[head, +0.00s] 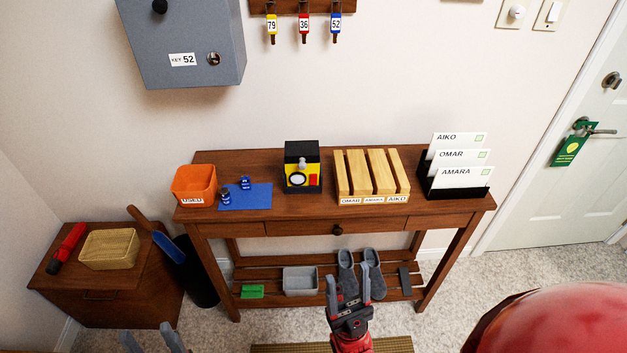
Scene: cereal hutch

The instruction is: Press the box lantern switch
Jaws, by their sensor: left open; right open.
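The box lantern (302,180) is a small black and yellow box with a round white lens on its front. It stands upright on the middle of the wooden console table (270,226). A grey knob-like part (302,164) shows above the lens, and a red patch (313,181) sits at the front right; I cannot tell which is the switch. My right gripper (349,287) is open and empty, in front of the table and nearer than the lantern. My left gripper (151,335) is open at the bottom left edge, mostly cut off, far from the lantern.
An orange bin (194,185), a blue mat (250,199) with small blue cylinders, a slatted wooden rack (372,174) and a black letter holder (455,188) share the tabletop. A grey key cabinet (180,45) hangs above left. Slippers (374,275) lie on the lower shelf.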

